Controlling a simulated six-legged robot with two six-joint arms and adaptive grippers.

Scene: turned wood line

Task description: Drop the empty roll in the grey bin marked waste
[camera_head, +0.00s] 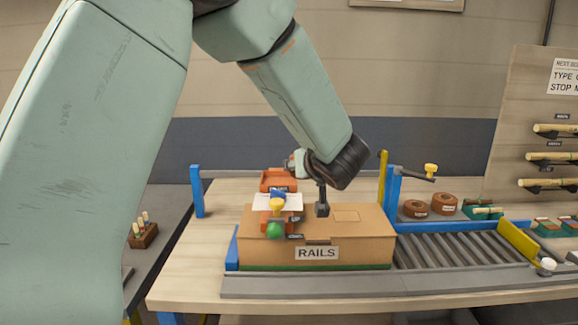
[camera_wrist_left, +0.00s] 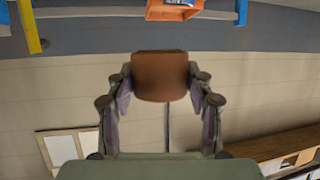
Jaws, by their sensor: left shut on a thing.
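My left gripper (camera_wrist_left: 160,88) is shut on a brown, round-cornered piece (camera_wrist_left: 160,70), which looks like the empty roll. In the wrist view its fingers press on both sides of it. In the head view my left gripper (camera_head: 298,163) is small and partly hidden by my wrist, above the back of the cardboard box marked RAILS; I cannot make out the roll there. No grey bin marked waste shows in either view. My right gripper is not in view.
The RAILS box (camera_head: 350,255) stands on the wooden table, with an orange device (camera_head: 275,180) at its left. A roller conveyor (camera_head: 460,250) runs to the right, below two brown rolls (camera_head: 416,208). Blue posts (camera_head: 196,190) and a yellow post (camera_head: 383,175) stand upright nearby.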

